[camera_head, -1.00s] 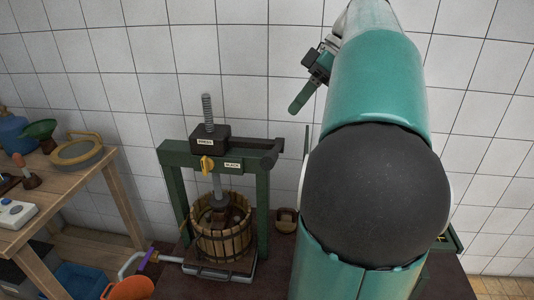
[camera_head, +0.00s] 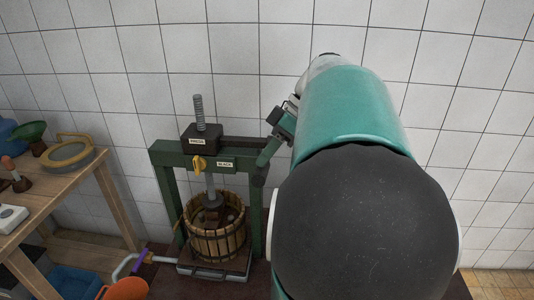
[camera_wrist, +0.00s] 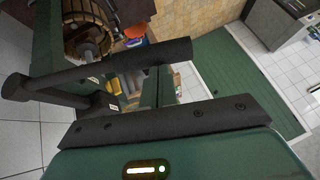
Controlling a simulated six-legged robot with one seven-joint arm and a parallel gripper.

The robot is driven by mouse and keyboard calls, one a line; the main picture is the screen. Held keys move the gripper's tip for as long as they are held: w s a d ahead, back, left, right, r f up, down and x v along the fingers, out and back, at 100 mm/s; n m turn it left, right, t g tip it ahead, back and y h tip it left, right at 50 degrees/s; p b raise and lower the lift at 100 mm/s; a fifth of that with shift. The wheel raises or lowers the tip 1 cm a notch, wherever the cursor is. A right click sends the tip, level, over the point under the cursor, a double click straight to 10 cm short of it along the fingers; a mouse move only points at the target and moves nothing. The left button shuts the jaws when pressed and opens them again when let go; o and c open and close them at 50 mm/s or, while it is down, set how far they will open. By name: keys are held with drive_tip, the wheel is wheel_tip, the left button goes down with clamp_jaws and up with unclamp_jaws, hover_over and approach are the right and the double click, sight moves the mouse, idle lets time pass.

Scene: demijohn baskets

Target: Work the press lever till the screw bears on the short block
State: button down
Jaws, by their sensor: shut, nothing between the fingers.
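The press (camera_head: 168,153) has a green frame with an upright threaded screw (camera_head: 199,112) through its dark head. A dark lever (camera_head: 245,141) runs right from the head; its outer end is behind my gripper in the body view. In the wrist view the lever's round handle (camera_wrist: 150,55) crosses just beyond my gripper (camera_wrist: 170,120). My gripper (camera_head: 268,155) is shut and empty, beside the lever's end; contact cannot be told. Under the screw, a dark foot (camera_head: 213,200) is inside the slatted basket (camera_head: 217,243). Brown wood shows below it, but the short block and any gap are unclear.
A yellow catch (camera_head: 198,163) is on the press's crossbeam by a small label. A wooden bench (camera_head: 60,190) with tools stands left. An orange bowl (camera_head: 125,289) and blue bin (camera_head: 75,281) are low at left. The tiled wall is close behind the press.

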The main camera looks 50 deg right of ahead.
drive_tip(key=shift+s+a+f, duration=0.15)
drive_tip(key=shift+a+f, duration=0.05)
drive_tip(key=shift+f, duration=0.25)
wheel_tip(320, 180, down, 12)
drive_tip(key=s+a+n+t+h, duration=0.1)
drive_tip(key=t+h, duration=0.1)
drive_tip(key=h, duration=0.1)
drive_tip(key=shift+s+a, duration=0.15)
drive_tip(key=shift+a, duration=0.2)
drive_tip(key=shift+r, duration=0.2)
